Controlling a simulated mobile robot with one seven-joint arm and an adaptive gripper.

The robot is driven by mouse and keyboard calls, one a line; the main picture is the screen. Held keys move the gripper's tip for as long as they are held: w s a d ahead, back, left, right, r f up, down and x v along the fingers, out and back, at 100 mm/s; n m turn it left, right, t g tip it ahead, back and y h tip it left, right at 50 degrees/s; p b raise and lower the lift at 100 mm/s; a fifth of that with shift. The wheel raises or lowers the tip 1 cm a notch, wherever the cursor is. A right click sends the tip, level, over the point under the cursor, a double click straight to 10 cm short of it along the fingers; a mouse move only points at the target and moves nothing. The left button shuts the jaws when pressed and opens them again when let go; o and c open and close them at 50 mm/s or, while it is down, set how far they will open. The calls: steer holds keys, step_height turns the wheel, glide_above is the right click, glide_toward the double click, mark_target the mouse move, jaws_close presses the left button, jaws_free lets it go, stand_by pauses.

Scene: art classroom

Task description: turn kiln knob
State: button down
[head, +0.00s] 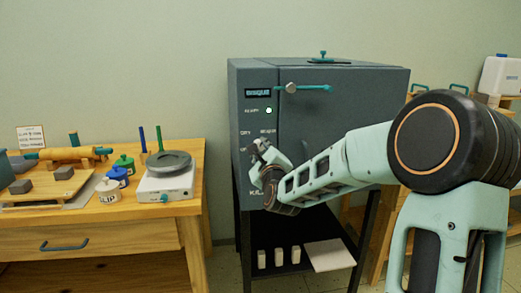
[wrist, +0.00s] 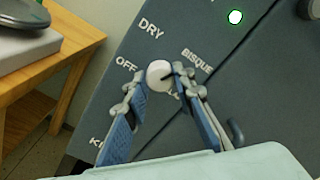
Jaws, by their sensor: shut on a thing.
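The dark grey kiln (head: 340,115) stands against the wall, door closed, its small display (head: 258,93) reading "BISQUE". In the wrist view, the pale round kiln knob (wrist: 157,73) sits on the panel (wrist: 105,85) among the labels "DRY", "OFF" and "BISQUE"; another label is partly hidden. My gripper (wrist: 160,78) is shut on the knob, one finger on each side. In the head view, my gripper (head: 262,152) is at the kiln's front left panel and hides the knob.
A white-green ready light (head: 269,111) is lit above the knob. The teal door handle (head: 310,87) crosses the kiln's upper front. A wooden table (head: 150,211) with a scale (head: 166,184), paint jars and a rolling pin stands at left. White blocks sit on the shelf under the kiln.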

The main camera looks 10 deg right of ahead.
steer(key=c, duration=1.6)
jaws_free()
steer(key=s, duration=1.2)
